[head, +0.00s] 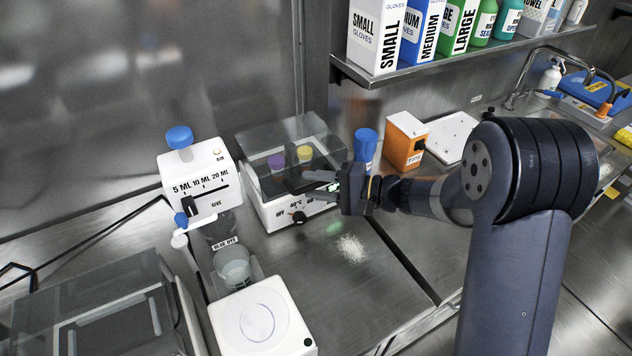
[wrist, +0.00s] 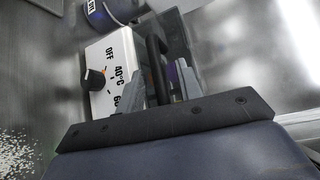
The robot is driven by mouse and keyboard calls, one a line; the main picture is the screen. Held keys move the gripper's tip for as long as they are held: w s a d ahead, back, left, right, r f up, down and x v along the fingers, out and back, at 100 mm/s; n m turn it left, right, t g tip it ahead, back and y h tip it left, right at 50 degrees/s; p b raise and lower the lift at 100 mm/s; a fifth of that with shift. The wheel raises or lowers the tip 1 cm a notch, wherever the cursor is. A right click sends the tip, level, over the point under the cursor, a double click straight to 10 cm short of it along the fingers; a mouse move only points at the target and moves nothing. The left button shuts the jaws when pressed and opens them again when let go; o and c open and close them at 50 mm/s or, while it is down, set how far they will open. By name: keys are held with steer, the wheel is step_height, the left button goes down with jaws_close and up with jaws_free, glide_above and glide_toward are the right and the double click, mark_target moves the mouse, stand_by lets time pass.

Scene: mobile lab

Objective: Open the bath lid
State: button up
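The water bath is a white box (head: 275,213) with a black dial and a clear lid (head: 313,130) that looks shut. A purple cap (head: 276,161) and a yellow cap (head: 304,153) show through the lid. In the wrist view the bath's front (wrist: 112,68) shows its dial and "OFF, 40°C" marks. A black lid handle (wrist: 157,65) stands between my fingers in that view. My gripper (head: 318,184) is at the bath's front right edge, fingers apart around the handle. It also shows in the wrist view (wrist: 165,90). Whether a finger touches the handle cannot be told.
A dispenser (head: 200,170) stands left of the bath, with a balance (head: 262,318) in front. A blue-capped bottle (head: 366,146) and an orange box (head: 404,142) stand to the right. White grains (head: 351,248) lie on the bench. A shelf (head: 440,62) of glove boxes hangs above.

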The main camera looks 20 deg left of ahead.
steer(key=shift+a, duration=0.1)
steer(key=shift+c, duration=0.3)
jaws_close()
